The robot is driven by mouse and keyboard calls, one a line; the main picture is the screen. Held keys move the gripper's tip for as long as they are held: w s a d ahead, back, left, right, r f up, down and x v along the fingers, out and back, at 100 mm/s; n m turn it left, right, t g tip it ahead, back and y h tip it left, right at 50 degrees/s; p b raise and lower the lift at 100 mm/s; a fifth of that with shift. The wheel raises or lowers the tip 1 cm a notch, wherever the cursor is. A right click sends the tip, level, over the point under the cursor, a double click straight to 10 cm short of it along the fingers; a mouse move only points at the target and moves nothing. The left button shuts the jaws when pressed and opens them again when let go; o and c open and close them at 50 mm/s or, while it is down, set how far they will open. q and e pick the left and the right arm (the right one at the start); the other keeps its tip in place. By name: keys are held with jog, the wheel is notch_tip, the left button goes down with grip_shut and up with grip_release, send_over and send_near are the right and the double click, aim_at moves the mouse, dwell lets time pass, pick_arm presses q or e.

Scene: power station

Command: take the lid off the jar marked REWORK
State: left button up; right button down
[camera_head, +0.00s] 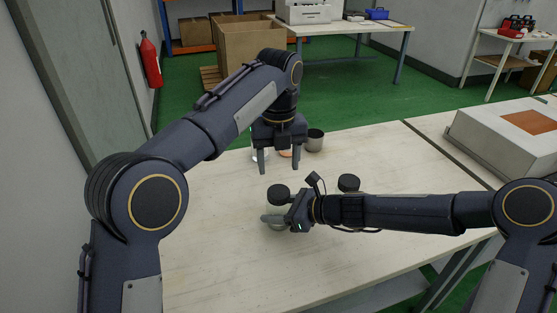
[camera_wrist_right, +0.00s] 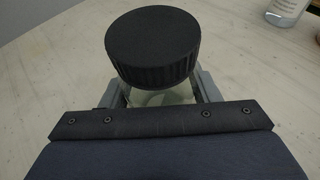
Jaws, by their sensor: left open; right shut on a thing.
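My right gripper (camera_head: 276,221) is shut on a glass jar (camera_wrist_right: 162,97), below its black ribbed lid (camera_wrist_right: 152,46). The lid sits on the jar and also shows in the head view (camera_head: 279,191). The jar stands upright at the table's middle; its body is mostly hidden by my gripper, and no label on it shows. My left gripper (camera_head: 279,168) is open and empty, fingers down, beyond the held jar and above the table. A second black lid (camera_head: 348,182) shows behind my right forearm, which hides what is under it. I cannot read REWORK anywhere.
A large grey case (camera_head: 500,140) is at right. The table's left front (camera_head: 215,245) is clear.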

aim_at(278, 191)
pick_arm(q)
jog(key=m, duration=0.2)
jog(key=shift+m, duration=0.6)
jog(key=shift+f, duration=0.35)
notch_tip(278, 191, down, 7)
jog(key=shift+f, duration=0.15)
